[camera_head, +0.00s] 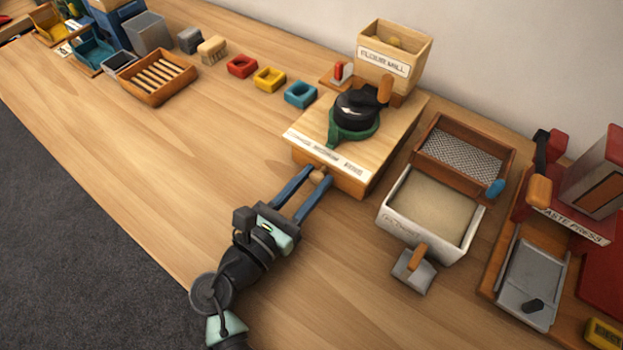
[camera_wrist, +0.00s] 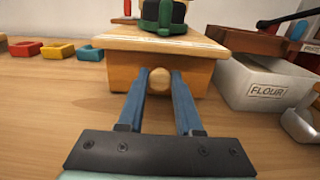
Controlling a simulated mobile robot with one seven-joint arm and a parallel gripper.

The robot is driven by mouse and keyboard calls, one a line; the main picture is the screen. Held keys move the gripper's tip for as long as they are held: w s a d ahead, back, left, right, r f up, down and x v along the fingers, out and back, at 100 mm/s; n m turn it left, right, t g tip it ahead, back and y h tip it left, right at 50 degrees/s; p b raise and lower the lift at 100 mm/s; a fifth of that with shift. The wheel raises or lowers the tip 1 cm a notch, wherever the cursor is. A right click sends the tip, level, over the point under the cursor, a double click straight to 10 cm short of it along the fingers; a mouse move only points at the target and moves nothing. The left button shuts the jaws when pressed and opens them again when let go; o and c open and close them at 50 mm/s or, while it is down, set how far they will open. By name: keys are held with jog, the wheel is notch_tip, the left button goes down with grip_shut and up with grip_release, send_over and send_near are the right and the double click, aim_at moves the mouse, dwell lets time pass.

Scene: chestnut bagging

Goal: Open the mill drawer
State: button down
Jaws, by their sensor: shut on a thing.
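The mill (camera_head: 350,135) is a wooden box with a black and green grinder on top and a labelled hopper behind it. Its drawer front (camera_wrist: 120,73) faces me and looks flush with the box. A round wooden knob (camera_wrist: 159,82) sticks out from the middle of the drawer front. My gripper (camera_head: 315,176) reaches in from the front with its two blue fingers on either side of the knob, shut on it. The knob also shows between the fingertips in the head view (camera_head: 319,175). The inside of the drawer is hidden.
A white flour bin (camera_head: 386,217) stands right of the mill, with a sieve (camera_head: 415,160) behind it and a scoop (camera_head: 413,270) in front. A red paste press (camera_head: 570,229) is at the far right. Small coloured trays (camera_head: 269,79) lie at the back left. The table in front is clear.

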jog(key=p+v, duration=0.5)
jog(key=v, duration=0.5)
jog(key=shift+r, duration=0.15)
jog(key=shift+s+a, duration=0.2)
jog(key=shift+s, duration=0.1)
jog(key=shift+f, duration=0.3)
jog(key=c, duration=0.6)
grip_release()
jog(key=shift+s+a+r, duration=0.1)
jog(key=shift+s, duration=0.05)
